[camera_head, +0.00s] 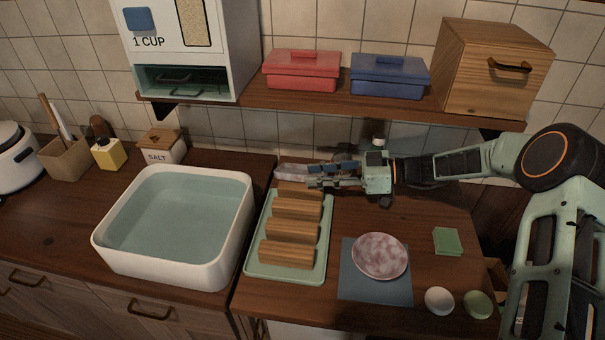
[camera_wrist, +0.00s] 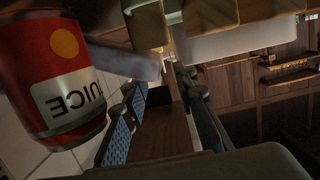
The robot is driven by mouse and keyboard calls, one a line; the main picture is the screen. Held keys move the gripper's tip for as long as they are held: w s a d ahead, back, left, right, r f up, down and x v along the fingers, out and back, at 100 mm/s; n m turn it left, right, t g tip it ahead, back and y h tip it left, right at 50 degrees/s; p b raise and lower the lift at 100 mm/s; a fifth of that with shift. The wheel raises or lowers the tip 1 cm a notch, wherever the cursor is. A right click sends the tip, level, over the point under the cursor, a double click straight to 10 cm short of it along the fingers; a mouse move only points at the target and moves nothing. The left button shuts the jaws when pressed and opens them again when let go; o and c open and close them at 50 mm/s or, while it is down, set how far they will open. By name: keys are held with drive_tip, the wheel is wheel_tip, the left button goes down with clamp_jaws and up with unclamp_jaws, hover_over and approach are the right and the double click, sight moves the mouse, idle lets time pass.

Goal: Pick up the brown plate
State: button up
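A round plate (camera_head: 380,256), mottled reddish-brown and whitish, lies on a blue-grey mat (camera_head: 375,291) on the counter in the head view. No plainly brown plate shows. My gripper (camera_head: 313,175) reaches left over the back of the green tray (camera_head: 285,273), behind and left of the plate and apart from it. In the wrist view my gripper (camera_wrist: 160,128) has its blue-padded fingers spread, with brown wood showing between them and nothing clearly held. A pale grey object (camera_head: 291,171) is by the fingertips; I cannot tell what it is or whether they touch.
Several wooden blocks (camera_head: 290,229) lie across the green tray. A white basin (camera_head: 236,239) stands left. Green sponges (camera_head: 447,241), a white egg-like object (camera_head: 439,300) and a green one (camera_head: 478,304) lie right. A red juice can (camera_wrist: 57,75) is close in the wrist view. A shelf (camera_head: 330,106) overhangs behind.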

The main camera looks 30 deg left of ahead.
drive_tip(key=x, duration=0.3)
drive_tip(key=shift+a, duration=0.2)
clamp_jaws()
